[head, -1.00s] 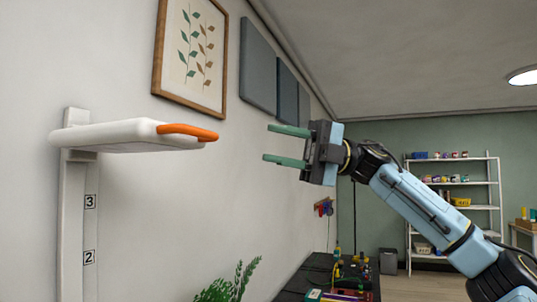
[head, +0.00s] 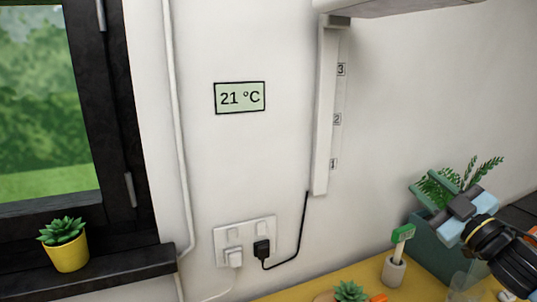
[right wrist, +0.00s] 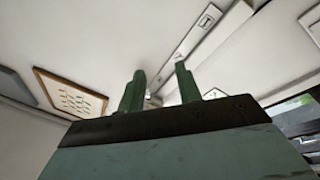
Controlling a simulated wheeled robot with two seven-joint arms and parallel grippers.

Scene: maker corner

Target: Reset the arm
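My right gripper (head: 424,182) is at the lower right of the head view, its two green fingers apart and nothing between them. In the right wrist view both fingers (right wrist: 160,72) stand apart, empty. A white wall-mounted piece (head: 400,6) is cut off at the top edge of the head view. It sits at the top of a white upright rail (head: 324,120) marked 3, 2 and 1. My right gripper is below and right of them, apart from both. My left gripper is not in view.
A black cable runs from the rail to a plug in the wall socket plate (head: 245,235). A fern in a green planter (head: 430,245) is beside my right gripper. A potted succulent (head: 68,255) stands on the sill.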

